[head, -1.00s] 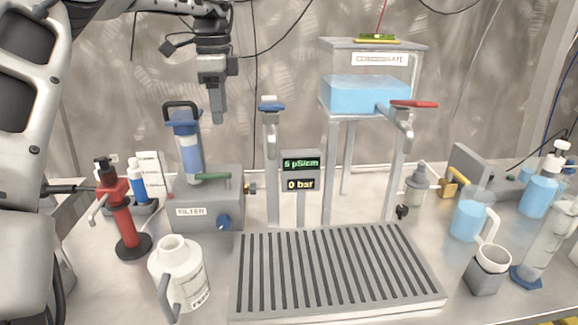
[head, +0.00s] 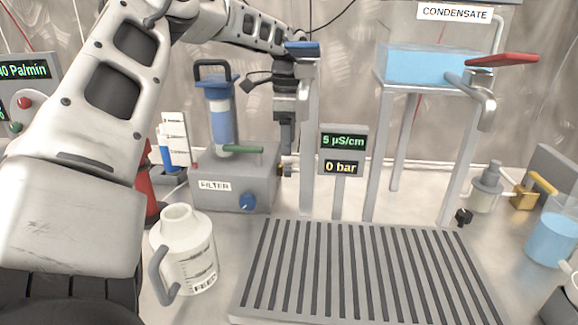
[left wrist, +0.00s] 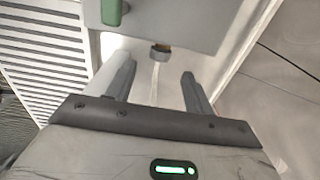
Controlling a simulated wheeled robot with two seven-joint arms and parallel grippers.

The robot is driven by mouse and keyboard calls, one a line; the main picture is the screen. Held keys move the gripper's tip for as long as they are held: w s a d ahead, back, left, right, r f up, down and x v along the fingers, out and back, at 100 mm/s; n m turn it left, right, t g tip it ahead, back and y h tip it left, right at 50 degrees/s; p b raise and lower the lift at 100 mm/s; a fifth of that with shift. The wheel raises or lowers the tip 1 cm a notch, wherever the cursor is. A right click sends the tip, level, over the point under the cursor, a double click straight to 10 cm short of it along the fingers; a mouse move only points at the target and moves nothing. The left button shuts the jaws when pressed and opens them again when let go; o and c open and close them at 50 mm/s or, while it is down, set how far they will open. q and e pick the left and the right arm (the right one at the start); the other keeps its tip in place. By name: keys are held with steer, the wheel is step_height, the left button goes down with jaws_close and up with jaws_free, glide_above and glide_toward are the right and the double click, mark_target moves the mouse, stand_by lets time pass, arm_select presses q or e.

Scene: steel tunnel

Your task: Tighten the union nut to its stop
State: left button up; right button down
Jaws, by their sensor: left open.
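The union nut (left wrist: 160,52) shows in the left wrist view as a small grey-brown fitting on the side of the grey filter block. In the head view the filter unit (head: 229,186) stands left of the middle, and the nut on its right side is mostly hidden by my left gripper (head: 287,152). That gripper points down beside the block's right side. In the left wrist view my left gripper (left wrist: 155,77) is open, its two fingers apart and empty. The nut lies beyond the fingertips, roughly between their lines, not gripped. My right gripper is not in view.
A metal post with a blue lever (head: 302,50) stands close to my left gripper. A display (head: 342,155) reads 5 µS/cm and 0 bar. A slatted drain grate (head: 365,275) lies in front, with a white jug (head: 190,255) to its left. The condensate tank (head: 425,65) is at right.

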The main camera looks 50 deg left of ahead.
mark_target(289, 164)
arm_select(q)
step_height(289, 164, down, 7)
steer(key=shift+r, duration=0.1)
stand_by(0.3)
steer(key=c, duration=1)
steer(key=shift+o, duration=0.2)
steer(key=shift+a, duration=0.1)
